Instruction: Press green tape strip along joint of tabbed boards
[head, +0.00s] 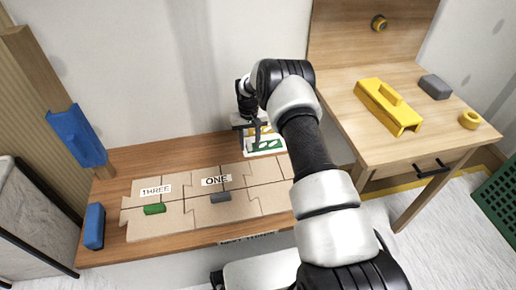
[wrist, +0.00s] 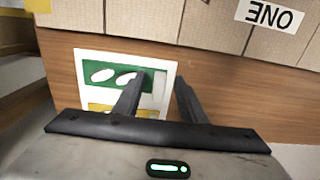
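My gripper (head: 257,137) points down over the back of the low wooden table; in the wrist view (wrist: 159,84) its two dark fingers are apart with nothing seen between them. Below them lies a white card (wrist: 88,78) with a green area (wrist: 102,74) bearing white ovals and a yellow area (wrist: 100,107); the card also shows in the head view (head: 250,152). I cannot tell which green part is the tape strip. Tabbed boards (head: 180,220) lie interlocked along the table, labelled THREE (head: 155,190) and ONE (head: 215,181). My arm hides their right part.
A green block (head: 154,209) and a grey block (head: 221,197) sit on the boards. Blue tools (head: 76,135) (head: 94,226) are at the left. A higher side table (head: 400,140) at right holds a yellow tool (head: 388,106), grey block and yellow roll.

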